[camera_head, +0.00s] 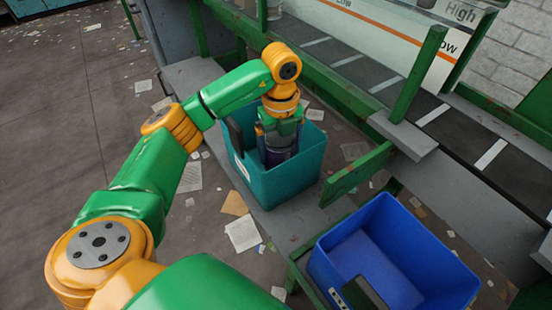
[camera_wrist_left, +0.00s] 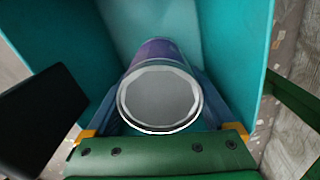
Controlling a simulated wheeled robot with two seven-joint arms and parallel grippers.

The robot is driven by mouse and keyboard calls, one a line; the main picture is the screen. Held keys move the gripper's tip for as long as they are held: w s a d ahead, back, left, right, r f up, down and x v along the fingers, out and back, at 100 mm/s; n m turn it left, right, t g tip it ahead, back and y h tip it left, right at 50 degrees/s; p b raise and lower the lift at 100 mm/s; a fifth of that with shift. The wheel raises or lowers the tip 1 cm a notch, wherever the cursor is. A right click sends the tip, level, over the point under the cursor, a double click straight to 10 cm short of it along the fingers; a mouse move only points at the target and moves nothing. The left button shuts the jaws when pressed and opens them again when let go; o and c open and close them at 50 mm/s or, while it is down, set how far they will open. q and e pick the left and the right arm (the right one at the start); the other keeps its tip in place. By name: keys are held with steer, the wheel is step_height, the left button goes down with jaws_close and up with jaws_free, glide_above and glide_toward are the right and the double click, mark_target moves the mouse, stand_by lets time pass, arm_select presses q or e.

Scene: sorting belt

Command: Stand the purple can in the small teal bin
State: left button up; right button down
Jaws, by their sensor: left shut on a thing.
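The teal bin (camera_head: 285,185) stands on a grey ledge in the middle of the head view; its inner walls (camera_wrist_left: 235,50) surround the can in the left wrist view. My left gripper (camera_head: 279,148) reaches down into this bin from above. It is shut on the purple can (camera_wrist_left: 153,50), with a finger on each side. The can's pale round top (camera_wrist_left: 160,97) faces the wrist camera, and it looks roughly upright within the bin walls. In the head view the can is mostly hidden by the gripper. I cannot tell whether its base touches the bin floor. My right gripper is not in view.
A blue bin (camera_head: 445,275) stands to the right, with a green rail (camera_head: 355,175) between the bins. A dark belt (camera_head: 455,130) with white stripes runs behind, beside green posts. A dark plate (camera_wrist_left: 35,115) rises at the teal bin's side. Paper scraps litter the floor.

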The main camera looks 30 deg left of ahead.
mark_target(279, 163)
arm_select(q)
step_height(279, 163, down, 5)
steer(key=shift+f+b, duration=0.15)
steer(key=shift+b, duration=0.3)
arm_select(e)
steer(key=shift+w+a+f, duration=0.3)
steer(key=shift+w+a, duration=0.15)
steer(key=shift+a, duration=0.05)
arm_select(q)
steer(key=shift+f, duration=0.1)
steer(key=o, duration=1)
steer(key=shift+o, duration=0.2)
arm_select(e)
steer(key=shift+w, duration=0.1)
arm_select(q)
step_height(279, 163, up, 12)
steer(key=p, duration=0.3)
steer(key=shift+f, duration=0.15)
steer(key=shift+r+p, duration=0.3)
steer(key=shift+r, duration=0.05)
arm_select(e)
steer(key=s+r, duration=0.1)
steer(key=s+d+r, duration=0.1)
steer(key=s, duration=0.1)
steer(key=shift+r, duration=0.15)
arm_select(q)
steer(key=shift+f, duration=0.1)
